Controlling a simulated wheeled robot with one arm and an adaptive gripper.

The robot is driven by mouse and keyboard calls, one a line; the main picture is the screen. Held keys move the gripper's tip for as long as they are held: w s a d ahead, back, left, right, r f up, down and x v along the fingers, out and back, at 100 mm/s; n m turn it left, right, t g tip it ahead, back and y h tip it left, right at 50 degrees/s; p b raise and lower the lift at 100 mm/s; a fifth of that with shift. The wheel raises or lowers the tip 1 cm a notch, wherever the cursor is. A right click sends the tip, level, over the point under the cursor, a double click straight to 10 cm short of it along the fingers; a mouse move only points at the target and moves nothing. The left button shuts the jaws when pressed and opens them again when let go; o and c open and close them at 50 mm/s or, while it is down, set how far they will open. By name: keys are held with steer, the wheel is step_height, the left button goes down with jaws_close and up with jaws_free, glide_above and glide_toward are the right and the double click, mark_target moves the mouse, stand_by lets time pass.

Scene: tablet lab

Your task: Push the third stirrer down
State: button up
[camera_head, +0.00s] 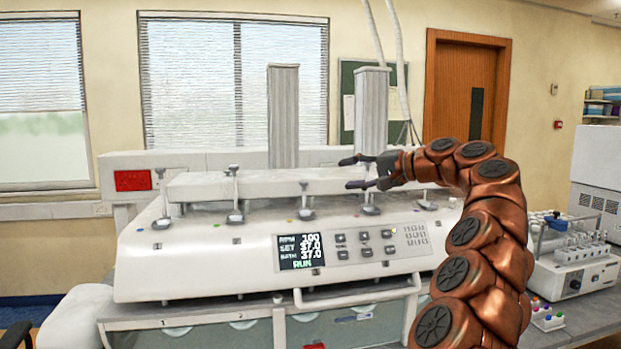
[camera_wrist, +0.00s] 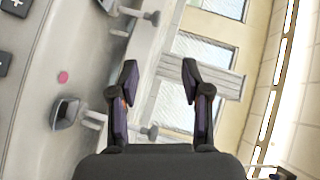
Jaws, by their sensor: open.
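The white tablet tester (camera_head: 200,255) has a row of several stirrers with grey knobs along its top. Counting from the left, the third stirrer (camera_head: 304,201) stands upright, and its knob sits lower than those of the first stirrer (camera_head: 160,195) and second stirrer (camera_head: 235,195). My gripper (camera_head: 350,173) is open and empty, above and to the right of the third stirrer and apart from it. It partly hides the fourth stirrer (camera_head: 370,208). The wrist view shows my gripper (camera_wrist: 150,82) with fingers spread and two stirrers beyond; I cannot tell which ones.
A display and keypad panel (camera_head: 350,247) is on the tester's front. Two tall white columns rise behind, the left column (camera_head: 283,115) and right column (camera_head: 371,108). A front handle (camera_head: 355,295) sits below. Another instrument (camera_head: 572,270) stands at right.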

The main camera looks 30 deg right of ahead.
mark_target(306, 182)
steer(key=shift+w+a+f+n+g+p, duration=0.35)
steer(key=shift+w+a+n, duration=0.95)
steer(key=shift+n, duration=1.3)
steer(key=shift+w+a+f+n+g+p, duration=0.25)
steer(key=shift+w+a+f+n, duration=0.45)
steer(key=shift+w+n, duration=1.45)
steer(key=shift+w+a+f+n+g+p, duration=0.3)
steer(key=shift+w+a+n, duration=0.85)
steer(key=shift+n, duration=1.9)
steer(key=shift+s+r+h, duration=0.1)
steer(key=shift+s+h, duration=0.05)
steer(key=shift+h, duration=0.15)
steer(key=shift+c, duration=0.2)
jaws_close()
